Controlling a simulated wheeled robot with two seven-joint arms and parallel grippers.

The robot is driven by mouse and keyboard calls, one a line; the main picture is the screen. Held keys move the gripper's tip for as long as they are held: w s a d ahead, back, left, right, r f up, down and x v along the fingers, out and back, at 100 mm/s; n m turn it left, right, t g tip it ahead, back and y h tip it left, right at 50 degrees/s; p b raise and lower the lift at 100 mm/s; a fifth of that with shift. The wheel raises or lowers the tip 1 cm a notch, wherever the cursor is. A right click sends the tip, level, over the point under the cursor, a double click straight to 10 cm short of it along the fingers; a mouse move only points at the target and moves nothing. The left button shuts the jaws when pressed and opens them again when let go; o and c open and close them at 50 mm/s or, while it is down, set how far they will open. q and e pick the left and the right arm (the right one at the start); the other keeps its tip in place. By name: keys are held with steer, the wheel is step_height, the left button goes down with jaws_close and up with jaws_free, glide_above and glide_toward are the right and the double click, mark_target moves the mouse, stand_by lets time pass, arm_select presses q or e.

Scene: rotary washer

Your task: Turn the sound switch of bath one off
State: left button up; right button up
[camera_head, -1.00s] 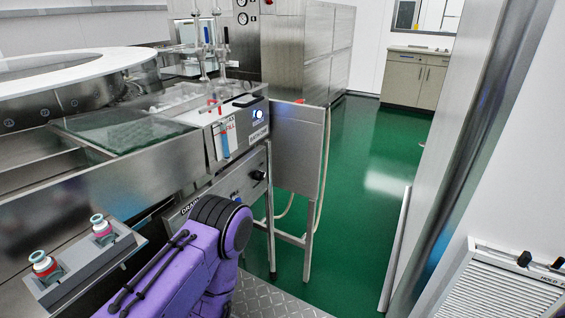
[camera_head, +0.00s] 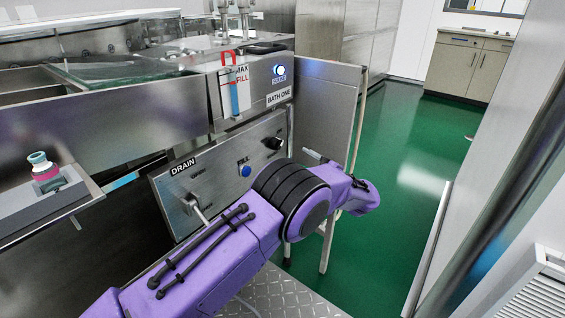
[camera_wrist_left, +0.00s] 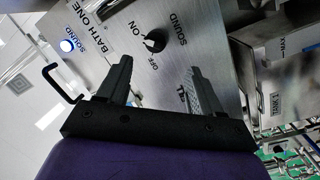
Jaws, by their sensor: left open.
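My left gripper (camera_wrist_left: 158,66) is open and empty. Its fingers point at the panel, with the knob apart from them, just beyond and between the tips. In the head view my purple left arm hides most of the gripper. My right gripper is out of view.
A lit round SOUND light (camera_wrist_left: 67,46) sits beside BATH ONE; it also shows in the head view (camera_head: 279,70). The DRAIN panel has a blue button (camera_head: 245,171) and a lever (camera_head: 191,204). A steel side panel (camera_head: 325,110) stands right of the knob. Green floor lies open beyond.

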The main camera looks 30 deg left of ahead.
mark_target(280, 147)
arm_select(q)
steer(key=shift+n+g, duration=0.3)
steer(key=shift+n, duration=0.2)
steer(key=x, duration=0.6)
steer(key=r+x, duration=0.1)
steer(key=x, duration=0.3)
steer(key=shift+w, duration=0.2)
steer(key=shift+f, duration=0.1)
steer(key=c, duration=1)
